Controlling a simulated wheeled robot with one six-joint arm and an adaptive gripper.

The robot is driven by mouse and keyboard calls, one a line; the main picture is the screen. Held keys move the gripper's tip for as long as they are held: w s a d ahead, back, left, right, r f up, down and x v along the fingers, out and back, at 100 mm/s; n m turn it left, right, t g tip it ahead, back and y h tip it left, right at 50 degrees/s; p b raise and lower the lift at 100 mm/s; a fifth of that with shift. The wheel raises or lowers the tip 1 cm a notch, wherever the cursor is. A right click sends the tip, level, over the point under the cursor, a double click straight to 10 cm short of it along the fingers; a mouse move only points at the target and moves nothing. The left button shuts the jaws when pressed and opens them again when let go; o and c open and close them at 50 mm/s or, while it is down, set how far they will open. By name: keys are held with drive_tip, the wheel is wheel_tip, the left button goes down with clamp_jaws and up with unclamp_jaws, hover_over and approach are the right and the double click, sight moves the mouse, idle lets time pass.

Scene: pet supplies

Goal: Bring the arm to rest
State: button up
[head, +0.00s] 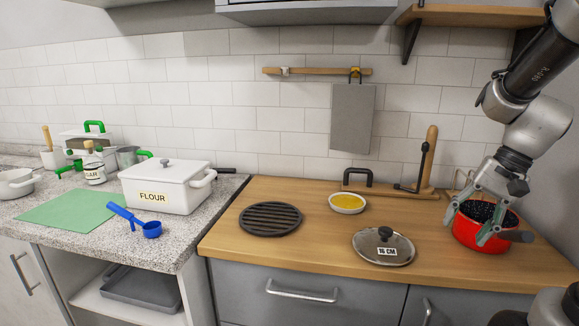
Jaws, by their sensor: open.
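My arm (528,120) comes in from the upper right and bends down toward the wooden counter. My gripper (466,225) is open at its end, pointing down over a red pot (480,240) with dark contents. The fingers overlap the pot's rim and front in the picture. I cannot tell whether they touch it. Nothing shows held between the fingers.
A glass lid (383,246) marked 16 CM, a bowl of yellow liquid (347,203) and a round black trivet (270,218) lie left of the pot. A wooden stand (428,165) is behind. A flour box (166,187) and blue scoop (136,220) are left.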

drive_tip(key=s+a+r+n+t+h, duration=0.1)
drive_tip(key=s+r+n+t+h, duration=0.2)
drive_tip(key=s+r+n, duration=0.3)
drive_tip(key=shift+s+r+n+t+h, duration=0.25)
drive_tip(key=shift+s+n+t+h, duration=0.25)
drive_tip(key=shift+s, duration=1.7)
